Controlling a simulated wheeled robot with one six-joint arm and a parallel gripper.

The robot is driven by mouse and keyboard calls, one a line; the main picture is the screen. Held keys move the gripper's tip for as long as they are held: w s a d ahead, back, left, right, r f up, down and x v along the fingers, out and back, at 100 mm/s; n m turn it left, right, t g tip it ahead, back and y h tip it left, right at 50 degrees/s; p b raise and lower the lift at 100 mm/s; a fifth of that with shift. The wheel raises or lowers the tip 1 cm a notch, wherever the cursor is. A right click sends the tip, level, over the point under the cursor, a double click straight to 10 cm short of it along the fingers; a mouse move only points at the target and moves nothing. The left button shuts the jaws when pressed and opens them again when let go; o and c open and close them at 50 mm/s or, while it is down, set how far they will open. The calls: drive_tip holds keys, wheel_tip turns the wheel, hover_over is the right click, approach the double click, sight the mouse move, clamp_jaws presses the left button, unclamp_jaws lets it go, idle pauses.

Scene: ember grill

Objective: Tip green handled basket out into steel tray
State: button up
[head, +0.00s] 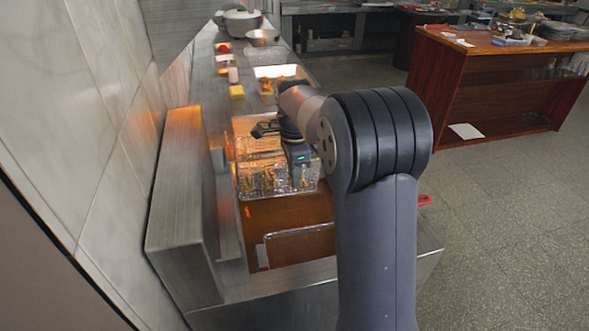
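A wire basket (268,180) with golden-brown pieces in it sits at the orange-lit grill, below my gripper. No green handle shows clearly, so I cannot tell if this is the green handled basket. My gripper (264,130) is dark and reaches over the basket's far part. My wrist and arm hide much of it, and I cannot tell whether its fingers are open, shut or on a handle. A shallow pale metal tray (292,71) with orange-brown food at its near end lies farther along the counter; it may be the steel tray.
A yellow block (237,91), small containers and a pot (242,22) stand along the steel counter. A tall metal panel (180,205) borders the grill on the left. A red handle end (424,200) shows right of my arm. A wooden counter (490,80) stands across open floor.

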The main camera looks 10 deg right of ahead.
drive_tip(key=shift+c, duration=0.2)
clamp_jaws()
drive_tip(key=shift+o, duration=0.2)
unclamp_jaws()
drive_tip(key=shift+r, duration=0.15)
wheel_tip(320, 180, up, 11)
drive_tip(key=shift+f, duration=0.2)
